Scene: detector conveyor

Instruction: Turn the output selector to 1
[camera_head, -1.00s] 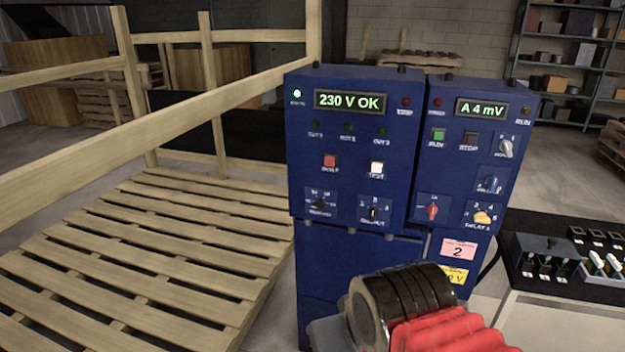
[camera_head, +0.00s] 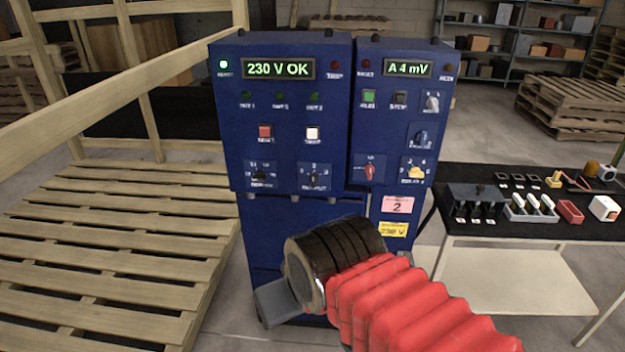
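The blue control cabinet stands ahead, with two panels side by side. The knob that appears to be the output selector (camera_head: 314,175) is on the lower right of the left panel; its label is small and blurred. Its black handle looks roughly upright, and I cannot read which number it points at. A dark knob (camera_head: 260,174) sits to its left. My arm, with red bellows and a dark ringed joint, reaches in from the lower right, in front of the cabinet's lower part. My gripper's fingers cannot be made out.
The left display (camera_head: 279,69) reads 230 V OK, the right display (camera_head: 407,68) A 4 mV. A red knob (camera_head: 369,171) and a yellow knob (camera_head: 415,173) are on the right panel. A wooden pallet (camera_head: 110,240) lies left; a black-topped table (camera_head: 480,187) with small parts stands right.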

